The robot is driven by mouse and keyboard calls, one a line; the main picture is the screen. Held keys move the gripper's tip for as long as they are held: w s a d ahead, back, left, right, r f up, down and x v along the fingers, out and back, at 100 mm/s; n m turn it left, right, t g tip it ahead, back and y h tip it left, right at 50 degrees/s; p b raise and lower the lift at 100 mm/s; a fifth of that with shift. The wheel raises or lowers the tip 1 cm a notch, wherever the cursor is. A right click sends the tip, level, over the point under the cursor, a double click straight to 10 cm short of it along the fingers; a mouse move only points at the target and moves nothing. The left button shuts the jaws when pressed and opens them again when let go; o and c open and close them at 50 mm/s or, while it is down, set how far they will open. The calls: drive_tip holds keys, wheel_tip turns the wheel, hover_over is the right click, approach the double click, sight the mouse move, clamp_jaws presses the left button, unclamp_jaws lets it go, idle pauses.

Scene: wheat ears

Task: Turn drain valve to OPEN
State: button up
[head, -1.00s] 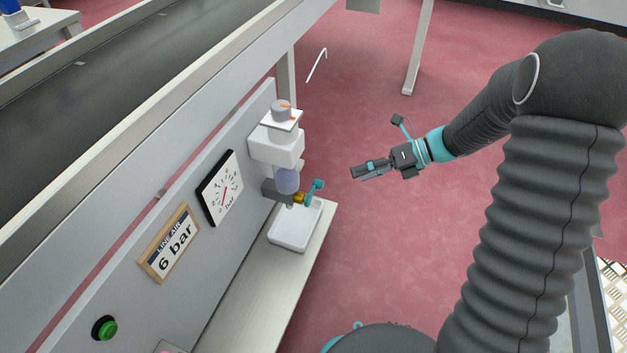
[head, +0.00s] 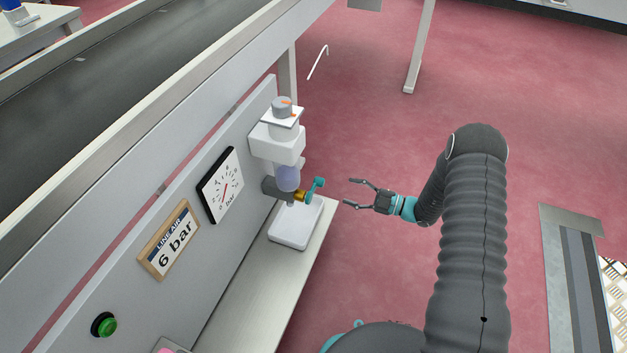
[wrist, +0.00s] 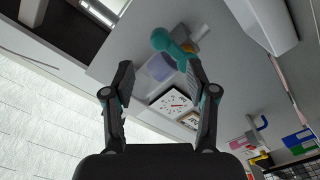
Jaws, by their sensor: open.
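The drain valve's teal lever (head: 316,187) sticks out to the right from a brass body (head: 301,197) under the clear bowl (head: 288,179) of the white regulator unit (head: 277,143). My gripper (head: 346,193) is open and empty, a short way right of the lever and apart from it, its fingers pointing left toward it. In the wrist view the teal lever (wrist: 172,44) shows beyond the fingertips, between them and slightly toward the right finger. My gripper (wrist: 159,75) is spread wide there. Any OPEN marking on the valve cannot be read.
A white tray (head: 278,237) sits on the shelf under the valve. A dial gauge (head: 221,186) and a "LINE AIR 6 bar" sign (head: 169,241) are on the grey panel left of it. A green button (head: 106,327) is lower left. The space between gripper and lever looks clear.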

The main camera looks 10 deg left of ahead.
drive_tip(key=w+a, duration=0.1)
drive_tip(key=a, duration=1.2)
drive_tip(key=shift+w, duration=0.4)
clamp_jaws()
